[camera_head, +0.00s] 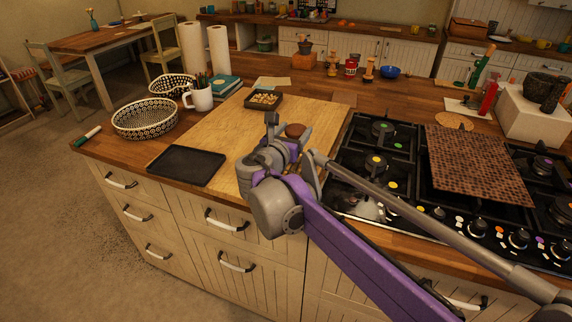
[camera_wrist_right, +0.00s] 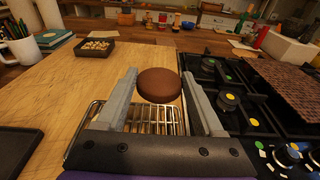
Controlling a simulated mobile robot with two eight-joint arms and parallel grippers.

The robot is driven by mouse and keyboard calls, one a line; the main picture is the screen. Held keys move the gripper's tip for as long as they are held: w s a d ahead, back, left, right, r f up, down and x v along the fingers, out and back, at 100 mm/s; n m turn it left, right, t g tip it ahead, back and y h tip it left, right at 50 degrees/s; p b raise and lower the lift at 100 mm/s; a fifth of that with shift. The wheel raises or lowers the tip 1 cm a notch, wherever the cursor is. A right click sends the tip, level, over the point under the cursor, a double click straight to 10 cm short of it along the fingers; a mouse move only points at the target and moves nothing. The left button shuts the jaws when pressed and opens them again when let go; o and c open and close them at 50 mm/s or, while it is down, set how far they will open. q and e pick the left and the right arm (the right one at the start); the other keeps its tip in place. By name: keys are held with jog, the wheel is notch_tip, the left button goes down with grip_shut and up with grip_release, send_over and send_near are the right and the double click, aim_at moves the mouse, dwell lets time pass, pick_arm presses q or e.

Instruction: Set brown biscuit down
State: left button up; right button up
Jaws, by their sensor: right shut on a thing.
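The brown biscuit (camera_wrist_right: 159,85) is a round, thick disc between the fingertips of my right gripper (camera_wrist_right: 158,80), which is shut on it. In the head view the biscuit (camera_head: 296,130) shows just past my right gripper (camera_head: 289,138), over the wooden board (camera_head: 231,131). A wire rack (camera_wrist_right: 150,118) lies on the board below the gripper in the wrist view. The biscuit appears to be above the rack, but its exact height is hard to tell. My left gripper is not in view.
The gas hob (camera_head: 400,180) with a woven brown mat (camera_head: 478,165) is to the right. A black tray (camera_head: 187,166) lies front left. A small dark dish of nuts (camera_head: 263,100), a white mug (camera_head: 200,99) and patterned baskets (camera_head: 145,119) stand further back. The board's left part is clear.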

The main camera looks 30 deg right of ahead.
aim_at(293, 168)
notch_tip(293, 168, down, 10)
jog(key=shift+b, duration=0.9)
jog(key=shift+f, duration=0.1)
jog(key=o, duration=1.3)
jog(key=shift+o, duration=0.2)
jog(key=shift+a+r, duration=0.1)
jog(key=shift+r, duration=0.1)
jog(key=p+v, duration=0.1)
jog(key=v, duration=1.1)
jog(key=shift+f, duration=0.1)
jog(key=shift+w, duration=0.1)
